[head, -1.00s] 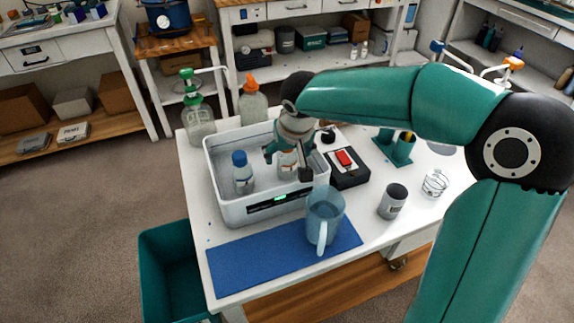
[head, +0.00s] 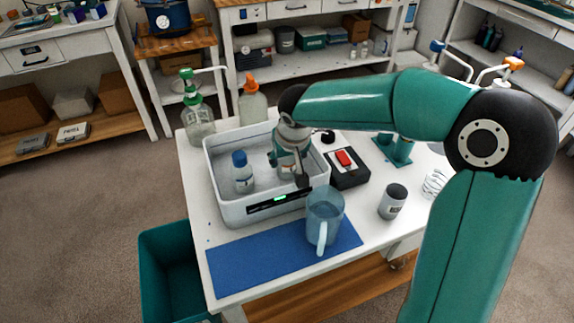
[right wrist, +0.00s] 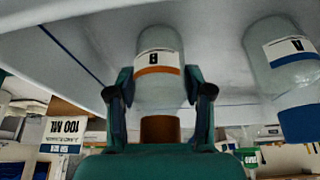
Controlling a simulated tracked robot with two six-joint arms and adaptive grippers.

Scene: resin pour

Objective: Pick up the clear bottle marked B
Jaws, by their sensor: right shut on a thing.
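The clear bottle marked B (right wrist: 158,75) has an orange band on its label and an orange-brown cap. In the right wrist view it appears upside down between the two fingers. My right gripper (right wrist: 159,100) is shut on it near the cap end. In the head view my right gripper (head: 288,175) points down into the white tub (head: 233,212), and the fingers mostly hide bottle B (head: 287,172). I cannot tell whether the bottle touches the tub floor. A second clear bottle (head: 243,180), marked A with a blue cap, stands to the left in the tub. My left gripper is not in view.
A black box with a red top (head: 347,168) and a grey cup (head: 393,201) are to the right. Green- (head: 197,118) and orange-topped bottles (head: 253,105) stand behind the tub.

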